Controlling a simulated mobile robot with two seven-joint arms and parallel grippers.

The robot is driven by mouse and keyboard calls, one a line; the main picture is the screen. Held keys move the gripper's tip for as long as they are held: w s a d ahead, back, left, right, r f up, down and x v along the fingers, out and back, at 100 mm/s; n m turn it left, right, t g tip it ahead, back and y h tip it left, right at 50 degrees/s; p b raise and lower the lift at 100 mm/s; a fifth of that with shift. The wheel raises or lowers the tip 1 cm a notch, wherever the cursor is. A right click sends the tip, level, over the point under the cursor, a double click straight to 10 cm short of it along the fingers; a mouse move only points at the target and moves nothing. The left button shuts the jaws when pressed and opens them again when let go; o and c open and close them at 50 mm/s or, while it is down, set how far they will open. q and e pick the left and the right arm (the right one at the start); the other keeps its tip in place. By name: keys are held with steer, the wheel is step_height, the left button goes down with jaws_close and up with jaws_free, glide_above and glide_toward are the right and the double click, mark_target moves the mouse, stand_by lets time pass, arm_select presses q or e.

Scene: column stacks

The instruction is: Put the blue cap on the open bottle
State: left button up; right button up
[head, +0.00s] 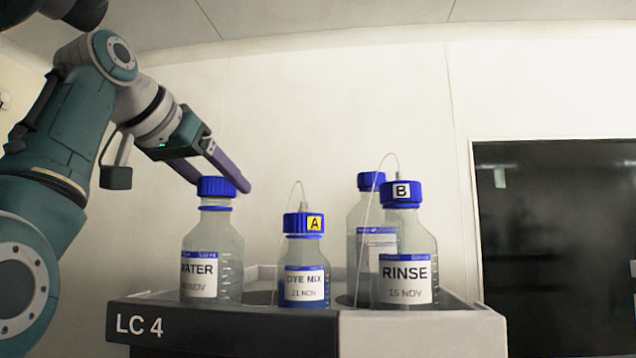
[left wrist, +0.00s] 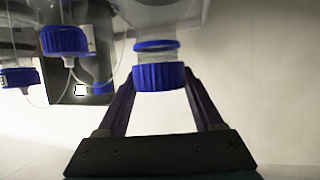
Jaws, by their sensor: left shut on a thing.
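The blue cap (head: 216,187) is at the mouth of the clear WATER bottle (head: 213,245), upright and in line with its neck. My left gripper (head: 222,186) is shut on the cap, its purple fingers on either side. In the left wrist view, the cap (left wrist: 160,77) sits between the fingertips of the gripper (left wrist: 159,84), against the bottle neck. A short strip of clear neck shows between the cap and the blue neck ring (left wrist: 156,45). I cannot tell whether the cap is fully seated.
The DYE MIX bottle (head: 304,262), the RINSE bottle (head: 405,250) and another blue-capped bottle (head: 370,215) behind stand in the LC 4 tray (head: 220,326). Thin tubes rise from the A and B caps. A dark panel (head: 560,240) is at the right.

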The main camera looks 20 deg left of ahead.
arm_select(q)
steer(key=shift+f+b, duration=0.3)
steer(key=shift+f, duration=0.15)
steer(key=shift+c, duration=0.2)
arm_select(e)
steer(key=shift+f, duration=0.35)
arm_select(q)
steer(key=o, duration=1.4)
steer(key=shift+c, duration=0.2)
